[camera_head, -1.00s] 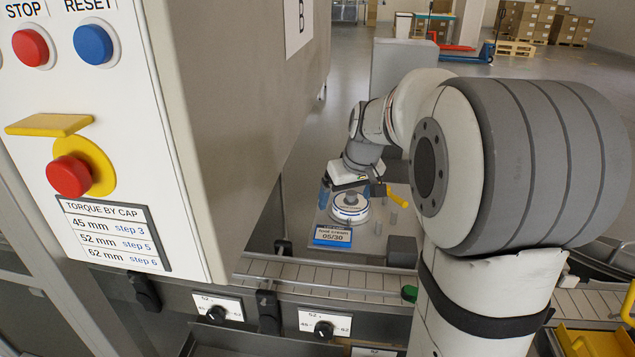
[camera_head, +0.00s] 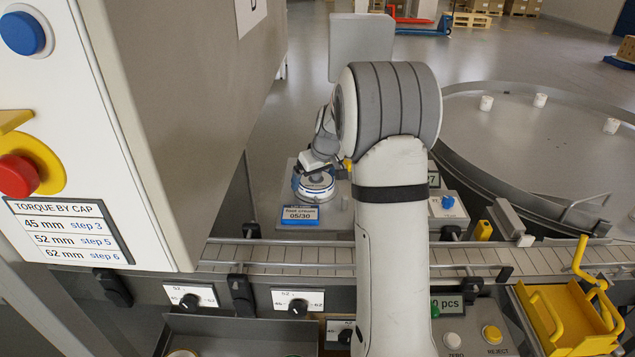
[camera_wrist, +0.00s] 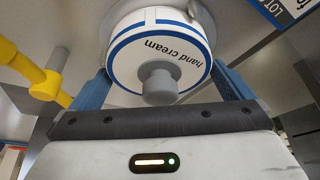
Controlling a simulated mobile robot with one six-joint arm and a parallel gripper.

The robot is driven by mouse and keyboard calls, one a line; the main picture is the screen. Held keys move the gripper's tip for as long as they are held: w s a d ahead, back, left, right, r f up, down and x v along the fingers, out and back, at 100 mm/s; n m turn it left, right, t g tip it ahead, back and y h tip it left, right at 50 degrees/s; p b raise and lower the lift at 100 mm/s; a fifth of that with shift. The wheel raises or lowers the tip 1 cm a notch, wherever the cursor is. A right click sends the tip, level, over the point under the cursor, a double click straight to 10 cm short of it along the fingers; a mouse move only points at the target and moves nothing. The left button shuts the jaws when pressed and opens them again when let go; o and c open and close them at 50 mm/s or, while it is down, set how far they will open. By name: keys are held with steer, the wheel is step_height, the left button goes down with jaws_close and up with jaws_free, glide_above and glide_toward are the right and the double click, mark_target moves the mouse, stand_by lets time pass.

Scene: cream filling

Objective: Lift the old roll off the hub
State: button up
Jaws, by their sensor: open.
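The old roll (camera_head: 316,186) is a white label roll with blue edge bands, marked "hand cream". It sits on its hub (camera_wrist: 160,86), a grey knob that shows at the roll's centre in the wrist view. In the wrist view the roll (camera_wrist: 143,50) fills the upper middle. My gripper (camera_head: 308,172) is at the roll in the head view. Its blue fingers (camera_wrist: 163,88) stand apart, one to each side of the roll's near part. I cannot tell whether they touch it.
A yellow lever (camera_wrist: 45,84) stands left of the roll in the wrist view. A sign (camera_head: 299,214) reading 05/30 is in front of the roll. The conveyor (camera_head: 290,256) runs across nearer me. A tall machine cabinet (camera_head: 170,110) stands left; a round table (camera_head: 540,140) is right.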

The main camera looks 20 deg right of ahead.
steer(key=shift+c, duration=0.2)
steer(key=c, duration=0.8)
